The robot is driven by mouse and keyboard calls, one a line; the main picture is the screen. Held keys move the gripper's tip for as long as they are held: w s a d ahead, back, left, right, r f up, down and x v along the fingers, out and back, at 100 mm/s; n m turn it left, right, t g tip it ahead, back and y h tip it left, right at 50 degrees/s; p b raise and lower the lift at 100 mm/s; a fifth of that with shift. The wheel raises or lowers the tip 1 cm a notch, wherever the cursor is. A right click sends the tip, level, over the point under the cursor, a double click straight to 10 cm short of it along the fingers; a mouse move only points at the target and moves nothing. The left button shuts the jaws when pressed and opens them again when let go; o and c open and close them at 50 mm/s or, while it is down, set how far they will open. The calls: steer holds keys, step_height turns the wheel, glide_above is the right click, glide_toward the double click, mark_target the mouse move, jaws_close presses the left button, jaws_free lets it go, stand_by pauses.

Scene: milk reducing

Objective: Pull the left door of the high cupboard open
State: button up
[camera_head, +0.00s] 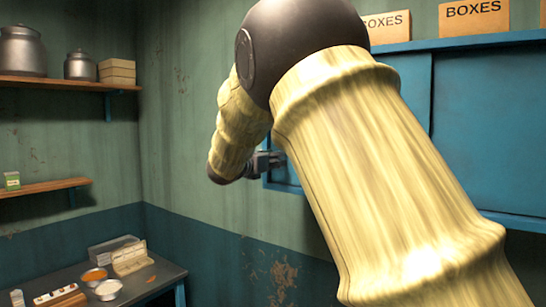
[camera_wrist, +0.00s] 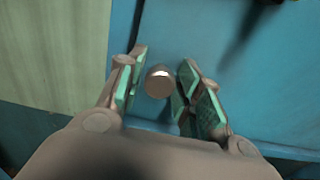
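The blue high cupboard (camera_head: 487,120) is on the wall at the right in the head view. Its left door (camera_head: 408,75) is largely hidden behind my arm and looks closed. In the wrist view the blue door surface (camera_wrist: 215,30) fills most of the picture, with a round metallic knob (camera_wrist: 159,82) near its left edge. My gripper (camera_wrist: 161,66) is open, its green-padded fingers on either side of the knob with visible gaps. In the head view my gripper (camera_head: 266,161) is small, at the cupboard's left edge.
Boxes (camera_head: 474,16) marked BOXES stand on top of the cupboard. Shelves with pots (camera_head: 22,52) are on the left wall. A table (camera_head: 150,277) with bowls and a tray is at lower left. The wall left of the cupboard is bare.

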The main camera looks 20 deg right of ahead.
jaws_close()
steer(key=shift+f+b, duration=0.25)
steer(key=shift+b, duration=0.35)
